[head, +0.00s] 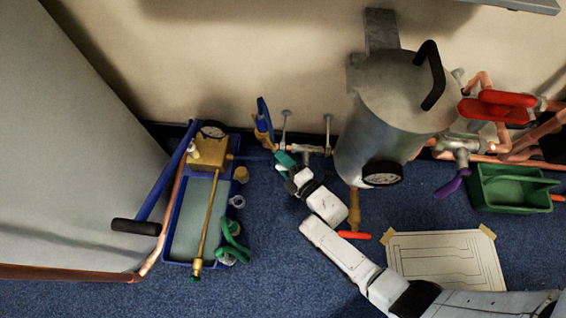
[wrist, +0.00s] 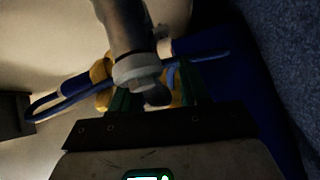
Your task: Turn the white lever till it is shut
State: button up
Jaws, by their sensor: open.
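My gripper (head: 284,160) is low near the wall, close to the pipe fittings left of the grey tank. In the wrist view my gripper (wrist: 153,92) has its green fingers apart. A grey rod with a pale collar (wrist: 135,68) shows in front of and between the fingers; I cannot tell whether they touch it. Two pale upright handles, one on the left (head: 286,116) and one on the right (head: 328,121), stand at the fittings behind my gripper. I cannot tell which is the white lever. A brass valve with a blue lever (head: 264,108) is beside them.
The grey tank (head: 392,118) with a gauge stands right of my gripper. A blue tray (head: 168,245) with a brass pump is on the left. An orange-red handle (head: 355,235), a drawing sheet (head: 445,258) and a green crate (head: 510,190) are on the right.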

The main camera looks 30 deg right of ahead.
grip_shut()
dwell(0.4)
